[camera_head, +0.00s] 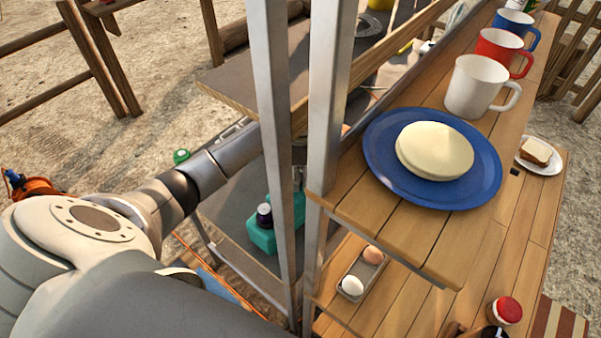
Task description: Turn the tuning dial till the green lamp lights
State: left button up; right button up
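My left arm comes in from the left, and its end, with the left gripper (298,143), passes behind two upright metal posts (328,95). The posts cover most of that gripper, so its fingers and anything between them cannot be made out. I cannot make out the tuning dial or a lit green lamp in the head view. My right gripper is not in view.
A wooden shelf at right holds a blue plate (385,165) with pale round flatbreads (435,150), and white (476,87), red (503,52) and blue (516,28) mugs. Below are an egg tray (363,280) and a red-lidded jar (505,310). A teal container (262,236) stands low behind the posts.

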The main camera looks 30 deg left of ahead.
pick_arm(q)
jog(key=c, duration=1)
jog(key=shift+o, duration=0.2)
jog(key=shift+w+a+f+m+b, duration=0.15)
jog(key=shift+m+b, duration=0.15)
jog(key=shift+b, duration=0.4)
jog(key=m+b, duration=0.2)
jog(key=b, duration=0.1)
jog(key=shift+m+b, duration=0.45)
jog(key=shift+m, duration=0.25)
jog(key=shift+r, duration=0.2)
jog(key=o, duration=1)
jog(key=shift+d, duration=0.2)
jog(key=shift+o, duration=0.2)
